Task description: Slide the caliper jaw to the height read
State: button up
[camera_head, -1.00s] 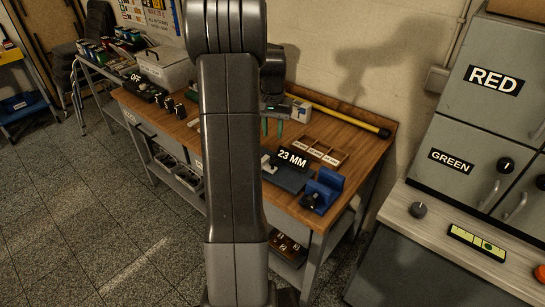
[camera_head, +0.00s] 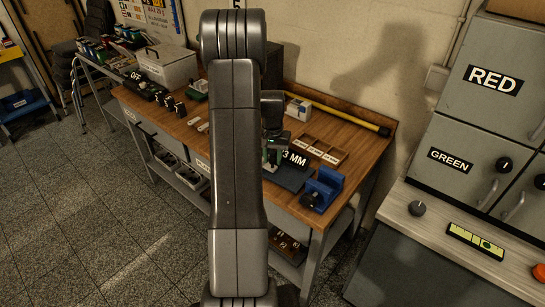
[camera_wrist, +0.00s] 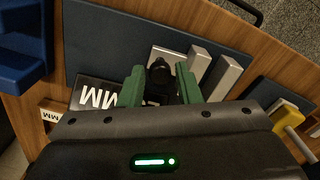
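The dark blue-grey caliper board (camera_head: 290,178) lies on the wooden bench with a black and white label (camera_head: 296,158); "3 MM" shows there, the rest is behind my gripper. In the wrist view the label (camera_wrist: 97,96) reads "MM". A black knob (camera_wrist: 160,74) stands on a silver plate (camera_wrist: 168,53), beside two upright silver blocks (camera_wrist: 197,58) (camera_wrist: 222,78). My gripper (camera_head: 272,155) is down at the caliper. In the wrist view its green fingers (camera_wrist: 160,84) stand apart, one on each side of the knob; a firm grip does not show.
A blue block (camera_head: 322,189) stands at the board's right. A wooden tray with labelled compartments (camera_head: 320,150) lies behind. A yellow bar (camera_head: 340,116) runs along the bench's back edge. Grey cabinets (camera_head: 470,130) stand at the right.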

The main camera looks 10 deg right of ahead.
aim_at(275, 168)
jog(key=c, duration=0.4)
jog(key=shift+s+d+b, duration=0.4)
jog(key=shift+s, duration=0.05)
jog(key=o, duration=0.4)
jog(key=shift+r, duration=0.1)
notch_tip(275, 168, up, 14)
jog(key=shift+f, duration=0.25)
